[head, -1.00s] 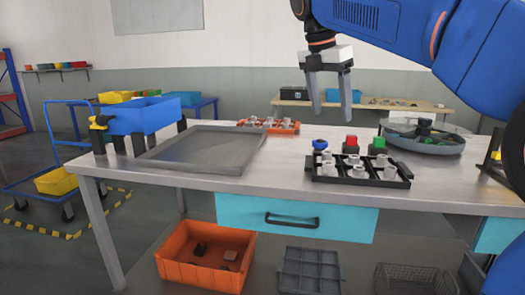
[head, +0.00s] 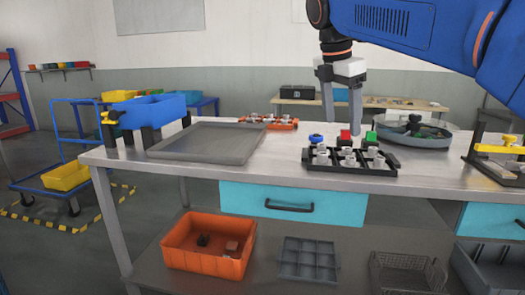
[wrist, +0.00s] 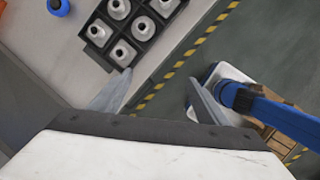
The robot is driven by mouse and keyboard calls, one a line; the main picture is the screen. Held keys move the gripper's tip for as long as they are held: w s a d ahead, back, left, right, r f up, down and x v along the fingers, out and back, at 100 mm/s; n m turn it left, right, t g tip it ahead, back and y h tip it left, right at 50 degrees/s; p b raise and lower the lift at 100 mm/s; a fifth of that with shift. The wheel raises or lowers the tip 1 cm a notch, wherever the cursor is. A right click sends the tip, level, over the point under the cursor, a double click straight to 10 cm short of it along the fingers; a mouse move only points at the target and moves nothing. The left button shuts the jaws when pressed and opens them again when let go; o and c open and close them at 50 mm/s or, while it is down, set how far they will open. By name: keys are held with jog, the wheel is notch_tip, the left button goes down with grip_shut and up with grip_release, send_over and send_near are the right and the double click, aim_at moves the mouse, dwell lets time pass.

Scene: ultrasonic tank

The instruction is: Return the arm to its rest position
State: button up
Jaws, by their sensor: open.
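My gripper (head: 343,112) is open and empty in the head view. It hangs from my blue arm, fingers down, over the back part of the steel table, in line with the black rack (head: 350,167). The rack holds several pale metal fittings. In the wrist view the two fingers (wrist: 156,97) are spread apart with nothing between them. The rack (wrist: 98,30) shows there beyond the left finger, at the upper left. I cannot tell the exact height of the fingers above the table.
Blue, red and green capped parts (head: 345,137) stand behind the rack. A round tank (head: 414,130) is to the right, a yellow-handled fixture (head: 500,149) at the far right.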

jog(key=s+d+f+m+t, duration=0.1)
jog(key=s+d+f+m, duration=0.2)
jog(key=s+f+m, duration=0.4)
jog(key=s+d+f+m+t+y, duration=0.1)
jog(key=s+d+f+m, duration=0.2)
jog(key=s+f+m, duration=0.5)
jog(key=s+d+f+m+y, duration=0.1)
jog(key=s+d+f+m, duration=0.2)
jog(key=f, duration=1.5)
jog(key=s+m, duration=0.4)
jog(key=s, duration=0.4)
jog(key=shift+s+d+t, duration=0.15)
jog(key=shift+d+t, duration=0.1)
jog(key=shift+t, duration=0.15)
